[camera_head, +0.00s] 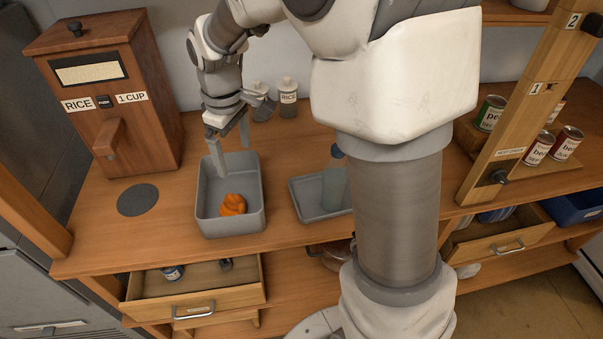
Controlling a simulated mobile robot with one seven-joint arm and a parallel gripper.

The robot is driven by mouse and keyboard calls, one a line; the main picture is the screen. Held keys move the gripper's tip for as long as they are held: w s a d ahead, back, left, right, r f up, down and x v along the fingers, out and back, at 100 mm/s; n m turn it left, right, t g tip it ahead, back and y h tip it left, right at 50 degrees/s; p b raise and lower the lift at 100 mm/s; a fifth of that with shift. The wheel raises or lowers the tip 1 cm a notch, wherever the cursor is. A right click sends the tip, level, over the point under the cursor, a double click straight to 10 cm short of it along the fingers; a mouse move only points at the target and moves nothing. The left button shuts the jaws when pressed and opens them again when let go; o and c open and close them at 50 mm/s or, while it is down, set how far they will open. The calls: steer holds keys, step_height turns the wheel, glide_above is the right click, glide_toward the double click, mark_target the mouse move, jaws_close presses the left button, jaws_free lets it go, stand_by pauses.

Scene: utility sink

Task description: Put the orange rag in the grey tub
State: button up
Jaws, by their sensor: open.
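The orange rag (233,204) lies crumpled inside the grey tub (231,228), on its floor toward the front right. The tub stands on the wooden counter, left of my arm's column. My gripper (230,160) is open above the back of the tub, with its fingers pointing down. The fingers look empty and apart from the rag. How far the fingertips are above the tub floor is hard to tell.
A wooden rice dispenser (107,90) stands at left, with a dark round disc (138,200) before it. A grey tray (308,204) with a bottle (334,185) is right of the tub. Small jars (288,97) stand behind. An open drawer (196,302) juts out below.

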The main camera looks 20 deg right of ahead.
steer(key=s+d+r+m+t, duration=0.1)
steer(key=s+d+r+m, duration=0.1)
steer(key=s, duration=0.5)
steer(key=s+d+r+m+t, duration=0.2)
steer(key=s+d+r+m, duration=0.1)
steer(key=s, duration=0.4)
steer(key=s+d+r+m+t, duration=0.1)
steer(key=s+d+r+m, duration=0.1)
steer(key=s+r+m, duration=0.2)
steer(key=s+r, duration=0.1)
steer(key=s, duration=0.1)
steer(key=shift+s+d, duration=0.2)
steer(key=shift+s, duration=0.2)
